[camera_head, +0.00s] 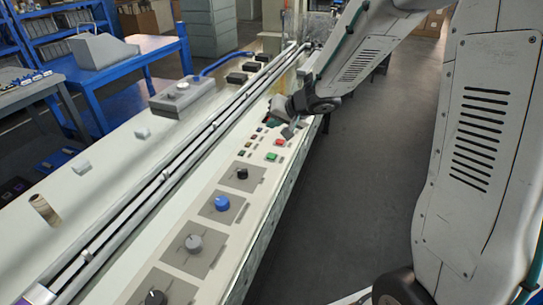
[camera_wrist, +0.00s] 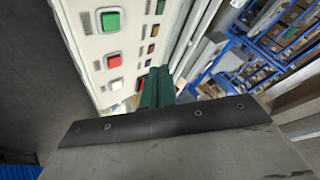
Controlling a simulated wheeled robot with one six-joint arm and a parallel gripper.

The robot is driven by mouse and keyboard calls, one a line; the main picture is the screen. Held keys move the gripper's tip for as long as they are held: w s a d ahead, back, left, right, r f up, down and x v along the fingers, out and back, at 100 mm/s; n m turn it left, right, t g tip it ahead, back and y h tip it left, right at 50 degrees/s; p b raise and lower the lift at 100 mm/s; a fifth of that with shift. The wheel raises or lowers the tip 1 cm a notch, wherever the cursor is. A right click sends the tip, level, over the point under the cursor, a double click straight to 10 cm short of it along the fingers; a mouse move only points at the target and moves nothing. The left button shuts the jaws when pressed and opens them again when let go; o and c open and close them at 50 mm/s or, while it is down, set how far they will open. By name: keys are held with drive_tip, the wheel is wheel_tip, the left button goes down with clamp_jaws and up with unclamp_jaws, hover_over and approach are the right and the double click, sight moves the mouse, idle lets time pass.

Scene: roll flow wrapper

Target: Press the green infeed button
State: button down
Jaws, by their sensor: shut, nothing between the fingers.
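A green square button (camera_head: 272,156) sits on the pale control panel (camera_head: 225,185), just below a red button (camera_head: 279,142). The wrist view also shows the green button (camera_wrist: 111,20) at upper left and the red button (camera_wrist: 114,60) under it. My gripper (camera_wrist: 157,76) has dark green fingers, shut and empty. They are beside the column of small buttons, to the right of and below the green button in the wrist view. In the head view my gripper (camera_head: 269,121) is beyond the red and green buttons. I cannot tell whether the fingertips touch the panel.
A blue knob (camera_head: 222,203), a grey knob (camera_head: 194,243) and black knobs lie along the panel's near part. Long metal rails (camera_head: 165,175) run along its left. A grey box (camera_head: 183,92) stands on the machine. The floor (camera_head: 350,175) right of the machine is clear.

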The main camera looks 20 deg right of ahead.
sight(274, 157)
drive_tip(key=shift+f, duration=4.45)
drive_tip(key=shift+f, duration=0.1)
drive_tip(key=shift+f, duration=0.3)
